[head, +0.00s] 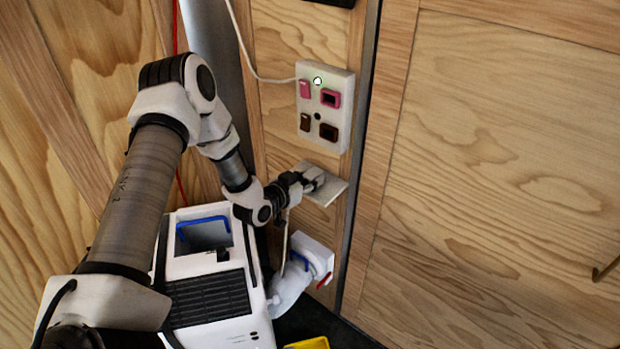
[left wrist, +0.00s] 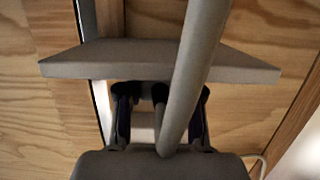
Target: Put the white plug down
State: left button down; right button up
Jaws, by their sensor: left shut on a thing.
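My left gripper (head: 300,185) is at the small pale shelf (head: 337,189) on the wooden wall, below the socket panel. It is shut on the white plug (head: 314,174), which is over the shelf. In the left wrist view, a pale part of the plug (left wrist: 143,124) shows between the fingers of the gripper (left wrist: 160,105), with the shelf (left wrist: 90,65) close by. A thick grey cord (left wrist: 195,70) crosses in front. The fingers hide much of the plug; I cannot tell whether it touches the shelf. My right gripper is not in view.
The socket panel (head: 342,86) with red and dark switches is above the shelf. A thin white cable (head: 246,50) runs to it. A white unit with a black grille (head: 208,298) stands below my arm. A white pipe fitting (head: 300,272) is below the shelf.

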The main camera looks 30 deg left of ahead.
pick_arm(q)
jog(key=shift+s+f, duration=0.15)
jog(key=shift+f, duration=0.25)
